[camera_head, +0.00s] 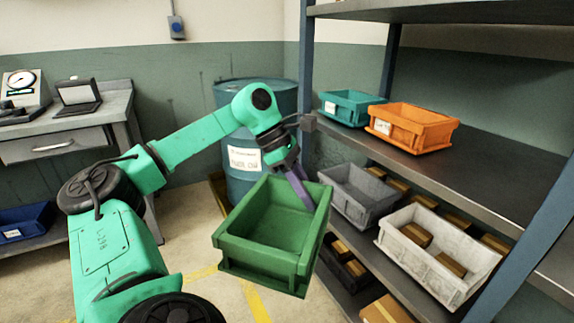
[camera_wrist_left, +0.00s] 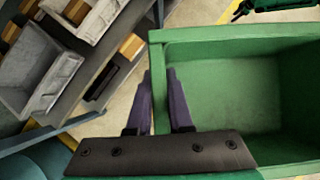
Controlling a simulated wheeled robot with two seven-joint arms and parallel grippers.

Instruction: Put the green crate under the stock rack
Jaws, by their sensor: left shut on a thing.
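The green crate (camera_head: 272,232) is empty and hangs in the air in front of the stock rack (camera_head: 470,180), a little tilted. My left gripper (camera_head: 303,194) is shut on the crate's far wall, with one finger inside and one outside. The left wrist view shows the purple fingers (camera_wrist_left: 160,100) on either side of the green crate's rim (camera_wrist_left: 240,35). The floor under the rack's lowest shelf is mostly hidden by the crate and the shelves. My right gripper is not in view.
The rack holds a teal bin (camera_head: 350,106), an orange bin (camera_head: 412,127), a grey bin (camera_head: 357,192) and a light grey bin (camera_head: 437,252) with brown boxes. A blue drum (camera_head: 240,165) stands behind the arm. A workbench (camera_head: 70,135) stands left. Yellow-lined floor (camera_head: 205,285) is free.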

